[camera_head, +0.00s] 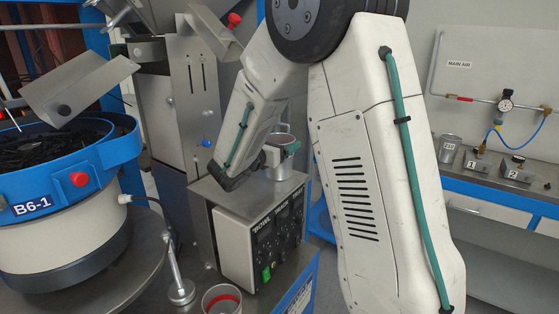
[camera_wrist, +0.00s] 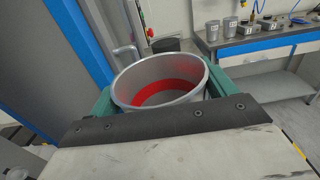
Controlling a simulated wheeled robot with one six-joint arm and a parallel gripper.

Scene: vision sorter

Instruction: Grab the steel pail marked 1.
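A steel pail (camera_head: 283,168) stands upright on top of the grey control box. In the wrist view the same pail (camera_wrist: 160,86) shows a red band inside and looks empty. My gripper (camera_head: 277,152) is at this pail in the head view. In the wrist view its green fingers (camera_wrist: 161,86) lie along the left and right sides of the pail, very close to its wall. I cannot tell whether they press on it. No number shows on this pail. Another pail with a red band (camera_head: 221,300) stands lower, at the bottom edge of the head view.
A control box (camera_head: 235,250) with knobs supports the pail. A blue bowl feeder (camera_head: 75,165) marked B6-1 is at left. A metal post (camera_head: 180,275) stands in front. A bench at right holds a steel cup (camera_head: 449,149) and blocks marked 1 (camera_head: 478,163) and 2 (camera_head: 517,174).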

